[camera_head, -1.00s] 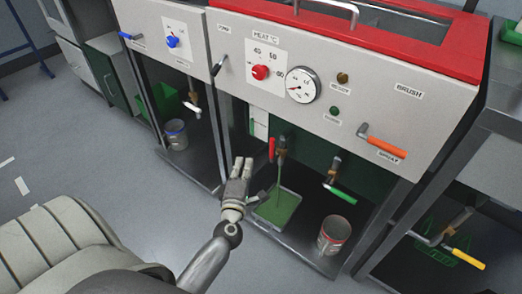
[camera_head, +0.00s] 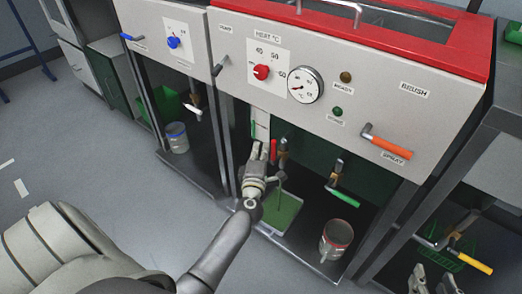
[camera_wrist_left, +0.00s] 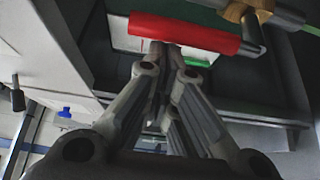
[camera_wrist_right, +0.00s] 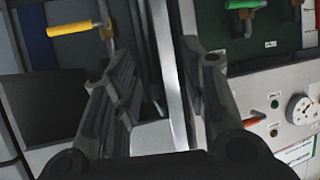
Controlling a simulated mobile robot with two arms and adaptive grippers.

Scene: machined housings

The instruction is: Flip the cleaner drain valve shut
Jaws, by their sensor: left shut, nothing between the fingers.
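A red-handled valve (camera_head: 283,151) hangs under the grey machine panel, its handle hanging down in the head view. In the left wrist view its red handle (camera_wrist_left: 185,33) lies across the top, with a brass body (camera_wrist_left: 245,10) at its right. A green tray (camera_head: 283,212) stands below it with green liquid in it. My left gripper (camera_head: 268,150) is shut and empty, its fingertips just left of the handle; they also show below the handle in the left wrist view (camera_wrist_left: 165,58). Contact is unclear. My right gripper (camera_head: 433,272) is open and empty at the lower right.
A green-handled valve (camera_head: 342,195) and a metal can (camera_head: 336,238) are to the right. An orange spray lever (camera_head: 386,147) sticks out of the panel. A yellow-handled valve (camera_head: 472,262) is near my right gripper. A frame post (camera_head: 228,150) stands to the left.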

